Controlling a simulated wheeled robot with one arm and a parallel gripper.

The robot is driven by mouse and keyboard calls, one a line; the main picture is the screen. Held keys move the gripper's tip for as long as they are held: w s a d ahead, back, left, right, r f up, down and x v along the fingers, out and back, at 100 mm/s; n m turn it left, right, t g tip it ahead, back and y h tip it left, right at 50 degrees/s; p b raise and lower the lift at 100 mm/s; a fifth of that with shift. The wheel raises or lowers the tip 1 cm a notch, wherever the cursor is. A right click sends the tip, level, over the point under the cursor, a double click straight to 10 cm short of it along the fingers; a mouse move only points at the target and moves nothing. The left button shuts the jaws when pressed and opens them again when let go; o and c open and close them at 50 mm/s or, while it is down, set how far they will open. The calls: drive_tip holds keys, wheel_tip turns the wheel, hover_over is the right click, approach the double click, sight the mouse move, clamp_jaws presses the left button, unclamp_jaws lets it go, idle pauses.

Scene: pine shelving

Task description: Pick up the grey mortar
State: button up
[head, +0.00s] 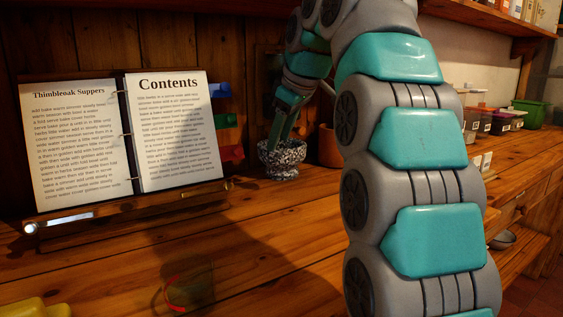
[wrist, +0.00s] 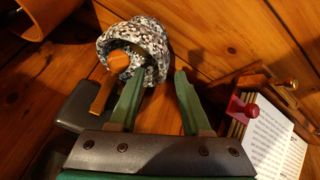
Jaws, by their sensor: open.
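The grey mortar (head: 283,160) is a black-and-white speckled footed bowl, upright on the wooden counter beyond the book. In the wrist view the mortar (wrist: 150,35) is at the top, left of centre, with an orange-brown stick-like thing across its opening. My gripper (head: 287,132) comes down from above at the mortar's rim.
An open recipe book (head: 175,130) on a wooden stand is left of the mortar. An orange pot (head: 329,146) stands close on its right. Small bins (head: 490,120) and a green box (head: 530,113) are farther right. The front counter (head: 270,235) is mostly clear.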

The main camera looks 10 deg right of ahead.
sight(282, 159)
drive_tip(key=shift+b+x, duration=1)
drive_tip(key=shift+x, duration=1.85)
drive_tip(key=shift+a+r, duration=0.1)
drive_tip(key=shift+a, duration=0.05)
clamp_jaws()
